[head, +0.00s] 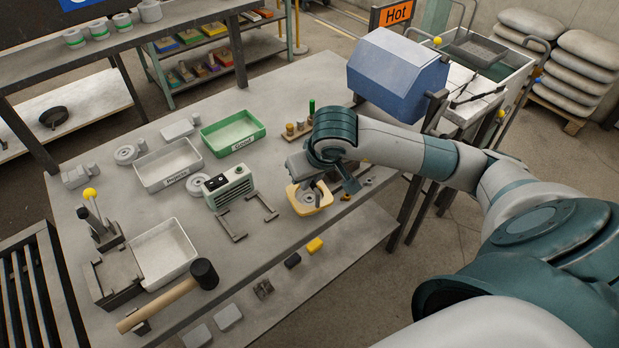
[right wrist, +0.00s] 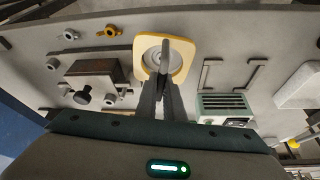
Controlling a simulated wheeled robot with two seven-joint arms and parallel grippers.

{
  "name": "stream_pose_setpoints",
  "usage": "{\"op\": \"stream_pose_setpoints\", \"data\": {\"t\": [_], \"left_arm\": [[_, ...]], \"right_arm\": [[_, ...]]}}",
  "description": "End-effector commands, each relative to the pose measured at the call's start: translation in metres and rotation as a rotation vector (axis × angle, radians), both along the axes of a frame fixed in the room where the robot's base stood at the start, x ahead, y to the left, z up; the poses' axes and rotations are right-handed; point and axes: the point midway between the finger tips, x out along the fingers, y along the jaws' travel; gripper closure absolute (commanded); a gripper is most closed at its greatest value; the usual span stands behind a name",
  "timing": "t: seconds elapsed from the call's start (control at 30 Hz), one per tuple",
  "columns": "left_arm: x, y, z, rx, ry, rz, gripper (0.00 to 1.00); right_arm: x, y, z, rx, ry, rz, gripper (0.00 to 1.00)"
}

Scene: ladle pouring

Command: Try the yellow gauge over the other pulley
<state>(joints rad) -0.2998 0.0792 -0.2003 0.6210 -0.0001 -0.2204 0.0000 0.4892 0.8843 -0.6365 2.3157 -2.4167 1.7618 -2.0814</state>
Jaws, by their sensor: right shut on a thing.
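My right gripper (right wrist: 163,78) reaches down over a yellow-rimmed, square piece with rounded corners (head: 298,203), near the table's right front edge. In the right wrist view this yellow piece (right wrist: 142,46) surrounds a grey round disc like a pulley. Another grey pulley-like disc (head: 127,154) lies at the left, by the Rejects tray. My left gripper is out of view.
The white Rejects tray (head: 149,181) and green Good tray (head: 204,141) stand farther left. A green-fronted device (head: 230,187) with two brackets is left of my right gripper. A mallet (head: 165,298) lies at the front left. A blue-hooded machine (head: 397,75) stands behind my arm.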

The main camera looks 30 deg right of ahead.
Motion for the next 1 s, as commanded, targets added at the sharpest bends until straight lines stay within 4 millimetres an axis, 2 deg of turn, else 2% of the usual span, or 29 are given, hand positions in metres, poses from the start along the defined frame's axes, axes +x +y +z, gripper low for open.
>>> {"op": "stream_pose_setpoints", "data": {"t": [1.0], "left_arm": [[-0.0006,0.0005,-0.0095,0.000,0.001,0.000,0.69]], "right_arm": [[-0.0004,0.0003,0.0007,0.000,-0.001,0.000,1.00]]}}
